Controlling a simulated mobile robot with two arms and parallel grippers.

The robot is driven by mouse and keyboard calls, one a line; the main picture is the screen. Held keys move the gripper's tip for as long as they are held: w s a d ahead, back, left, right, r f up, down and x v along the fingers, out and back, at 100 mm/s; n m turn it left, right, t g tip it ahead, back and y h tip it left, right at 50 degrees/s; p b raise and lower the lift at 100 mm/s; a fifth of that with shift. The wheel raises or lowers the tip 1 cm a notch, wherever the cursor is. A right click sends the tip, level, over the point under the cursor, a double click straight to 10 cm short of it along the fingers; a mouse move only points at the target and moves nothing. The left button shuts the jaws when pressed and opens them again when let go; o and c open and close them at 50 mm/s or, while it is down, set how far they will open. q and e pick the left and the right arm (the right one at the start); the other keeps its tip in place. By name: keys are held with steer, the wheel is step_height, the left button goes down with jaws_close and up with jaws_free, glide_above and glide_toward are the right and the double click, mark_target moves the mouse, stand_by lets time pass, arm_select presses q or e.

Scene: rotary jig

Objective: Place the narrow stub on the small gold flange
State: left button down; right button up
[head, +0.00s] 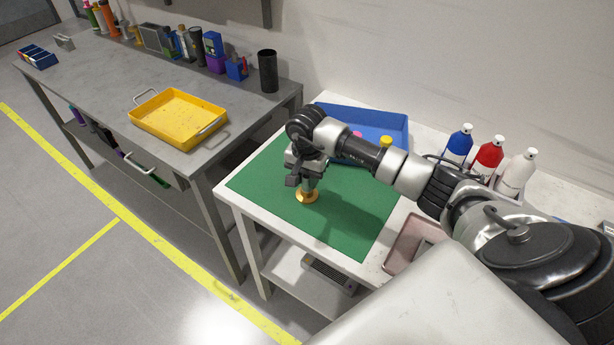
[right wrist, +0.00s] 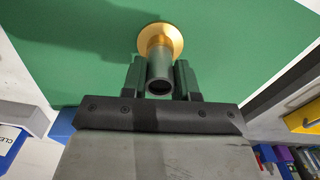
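The small gold flange (head: 307,197) lies on the green mat (head: 350,217). It also shows in the right wrist view (right wrist: 163,39), just beyond my fingertips. The narrow stub (right wrist: 160,71) is a grey hollow tube, and it sits between the two fingers of my right gripper (right wrist: 160,78). The fingers look closed against its sides. Its far end meets the middle of the flange in this view; I cannot tell whether it is fully seated. In the head view my right gripper (head: 309,179) points down directly above the flange. My left gripper is not in view.
A blue tray (head: 385,119) with small coloured parts stands behind my right arm. Blue, red and white bottles (head: 488,157) stand at the right. A pinkish tray (head: 403,244) lies at the front right. The mat's left and front areas are clear.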

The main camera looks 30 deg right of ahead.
steer(key=o, duration=0.4)
steer(key=shift+o, duration=0.2)
steer(key=shift+r+p, duration=0.25)
steer(key=shift+p, duration=0.05)
steer(key=shift+w+r+b, duration=0.1)
steer(key=shift+r+b, duration=0.2)
steer(key=shift+b, duration=0.05)
step_height(320, 180, up, 11)
steer(key=b, duration=0.2)
steer(key=shift+b, duration=0.3)
steer(key=shift+a, duration=0.1)
